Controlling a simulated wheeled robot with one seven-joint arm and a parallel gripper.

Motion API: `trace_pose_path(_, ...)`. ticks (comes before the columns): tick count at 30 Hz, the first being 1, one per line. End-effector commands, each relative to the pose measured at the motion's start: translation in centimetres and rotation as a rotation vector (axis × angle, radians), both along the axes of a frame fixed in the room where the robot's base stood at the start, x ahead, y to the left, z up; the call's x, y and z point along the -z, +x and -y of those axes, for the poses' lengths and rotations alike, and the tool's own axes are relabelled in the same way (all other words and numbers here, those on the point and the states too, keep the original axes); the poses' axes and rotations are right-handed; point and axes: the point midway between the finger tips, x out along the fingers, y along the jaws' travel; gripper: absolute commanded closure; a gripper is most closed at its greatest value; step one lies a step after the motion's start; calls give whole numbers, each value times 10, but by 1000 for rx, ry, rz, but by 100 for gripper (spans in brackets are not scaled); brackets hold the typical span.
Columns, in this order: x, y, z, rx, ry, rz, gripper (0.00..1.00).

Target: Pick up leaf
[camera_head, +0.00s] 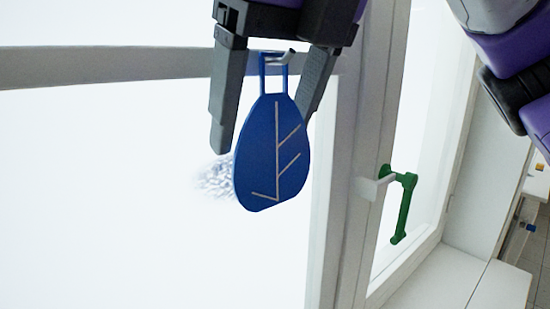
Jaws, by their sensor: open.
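The leaf (266,170) is a flat blue oval with pale vein lines and a blue loop at its top. It hangs by the loop from a small light hook (287,55) at the window frame, in the middle of the head view. My gripper (264,128) comes down from the top with its two dark fingers apart. One finger is left of the leaf's upper part, and the other is at its right, partly behind the leaf. I cannot tell whether either finger touches it. Part of the right finger is hidden.
A white window frame (347,200) runs down right of the leaf, with a green handle (404,208) sticking out. A grey-white bar (110,66) crosses the upper left. A white sill (440,280) lies at the lower right. Bright glass fills the left side.

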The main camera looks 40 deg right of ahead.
Motion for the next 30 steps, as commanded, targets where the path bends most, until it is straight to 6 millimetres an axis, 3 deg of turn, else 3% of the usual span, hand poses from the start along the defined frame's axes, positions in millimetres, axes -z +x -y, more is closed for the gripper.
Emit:
trace_pose_path(2, 0, 0, 0, 0, 0, 0, 35)
trace_pose_path(12, 0, 0, 0, 0, 0, 0, 100)
trace_pose_path(30, -7, 2, -4, 0, 0, 0, 100)
